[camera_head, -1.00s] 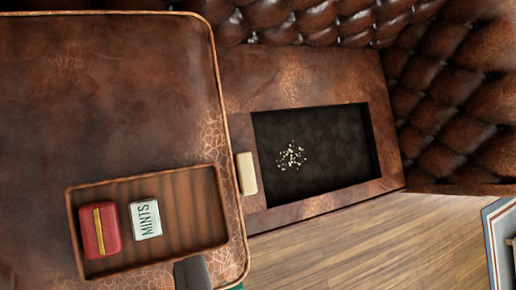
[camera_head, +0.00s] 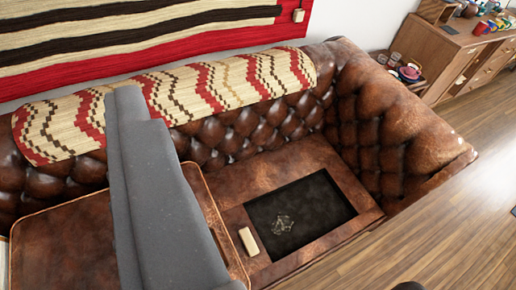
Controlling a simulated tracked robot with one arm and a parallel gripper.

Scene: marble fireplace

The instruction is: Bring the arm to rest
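My arm shows as a long grey link (camera_head: 150,190) that rises across the left half of the view, in front of the brown leather sofa (camera_head: 330,160). It hides part of the left seat cushion (camera_head: 65,245). A small dark shape at the bottom edge, right of centre, is cut off and I cannot tell what it is. My gripper's fingers do not show. The wooden tray, the red box and the mints tin are not in this view.
A dark recess (camera_head: 325,205) in the sofa seat holds pale crumbs (camera_head: 282,224). A cream block (camera_head: 249,241) lies beside it. A patterned blanket (camera_head: 230,85) drapes over the backrest. A wooden cabinet (camera_head: 455,60) stands at the back right. Wood floor (camera_head: 430,235) is open at right.

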